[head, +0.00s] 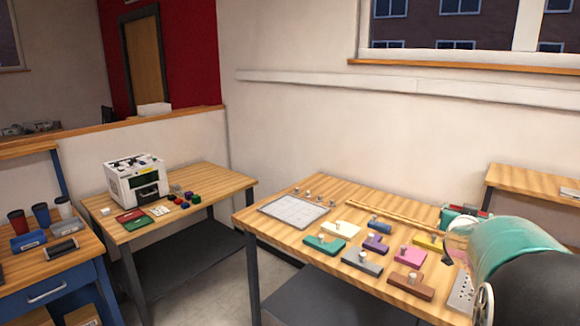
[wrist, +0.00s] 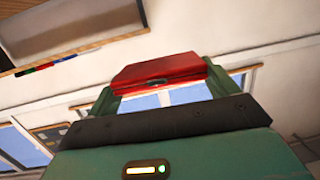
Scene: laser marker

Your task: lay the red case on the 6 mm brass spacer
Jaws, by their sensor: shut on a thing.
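The red case (wrist: 158,66) is held between the two green fingers of my gripper (wrist: 162,82) in the wrist view, with a small dark clasp on its near face. The gripper is shut on it, and the case is up off any surface. In the head view, a red and green shape (head: 464,211) beside my arm at the right looks like the case in the gripper, partly hidden by the arm. I cannot make out the 6 mm brass spacer for certain in either view.
A white boxy machine (head: 137,180) stands on the left wooden table (head: 222,182), with small coloured pieces in front. The nearer table (head: 262,228) holds a light gridded plate (head: 293,209), several coloured blocks (head: 384,243) with white knobs, and a long wooden strip (head: 378,209).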

